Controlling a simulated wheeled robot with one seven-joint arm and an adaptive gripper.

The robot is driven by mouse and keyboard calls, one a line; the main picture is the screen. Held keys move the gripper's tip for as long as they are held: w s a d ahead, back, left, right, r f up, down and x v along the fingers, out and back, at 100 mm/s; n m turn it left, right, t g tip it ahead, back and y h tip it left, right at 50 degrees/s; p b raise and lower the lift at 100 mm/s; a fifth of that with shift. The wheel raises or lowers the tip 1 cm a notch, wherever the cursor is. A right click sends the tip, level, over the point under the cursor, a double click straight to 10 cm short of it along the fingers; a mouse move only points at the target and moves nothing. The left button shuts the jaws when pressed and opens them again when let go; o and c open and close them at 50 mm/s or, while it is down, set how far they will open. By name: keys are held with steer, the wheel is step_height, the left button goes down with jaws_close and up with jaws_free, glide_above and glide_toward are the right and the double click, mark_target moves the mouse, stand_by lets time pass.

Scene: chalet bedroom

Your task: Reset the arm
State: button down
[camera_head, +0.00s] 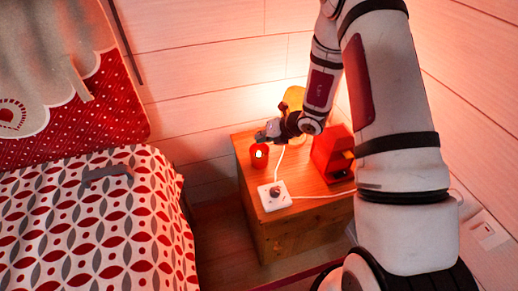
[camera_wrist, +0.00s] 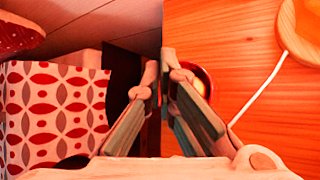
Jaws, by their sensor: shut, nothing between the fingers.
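My gripper (camera_head: 266,134) is at the end of my arm, over the left back part of the wooden bedside table (camera_head: 300,185) in the head view. In the wrist view my gripper (camera_wrist: 166,75) shows its two fingers brought together at the tips, with nothing between them. A small red candle holder (camera_head: 259,157) with a lit middle stands on the table just below the gripper. In the wrist view the candle holder (camera_wrist: 206,80) is partly hidden behind the right finger.
A glowing lamp (camera_head: 293,97) and a red box-like object (camera_head: 328,152) stand close to my forearm. A white plate with a round knob (camera_head: 274,196) lies on the table, with white cable. The bed (camera_head: 90,230) is at left. Wooden walls are behind and right.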

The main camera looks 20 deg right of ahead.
steer(key=shift+r+p, duration=0.45)
steer(key=shift+r, duration=0.45)
steer(key=s+a+r+n+g+y+p, duration=0.15)
steer(key=s+a+r+n, duration=0.35)
steer(key=r, duration=0.5)
steer(key=s+a+r+n+g+p, duration=0.1)
steer(key=s+a+r+n+p, duration=0.1)
steer(key=s+r+n, duration=0.5)
steer(key=s+a+r+n+g+y+p, duration=0.1)
steer(key=s+a+r+n+p, duration=0.2)
steer(key=r+n, duration=0.7)
steer(key=s+r+n+g+h+p, duration=0.15)
steer(key=s+r+n, duration=0.45)
steer(key=s+r, duration=0.6)
steer(key=s+d+r+n+t+h+p, duration=0.1)
steer(key=s+d+r+n+h, duration=0.1)
steer(key=s, duration=0.5)
steer(key=s+d+r+n+h+p, duration=0.2)
steer(key=s+d+n+h, duration=0.2)
steer(key=s+d+n, duration=0.3)
steer(key=shift+s+d+r+n+t, duration=0.25)
steer(key=shift+d+r+n+t, duration=0.05)
steer(key=shift+n+t, duration=0.1)
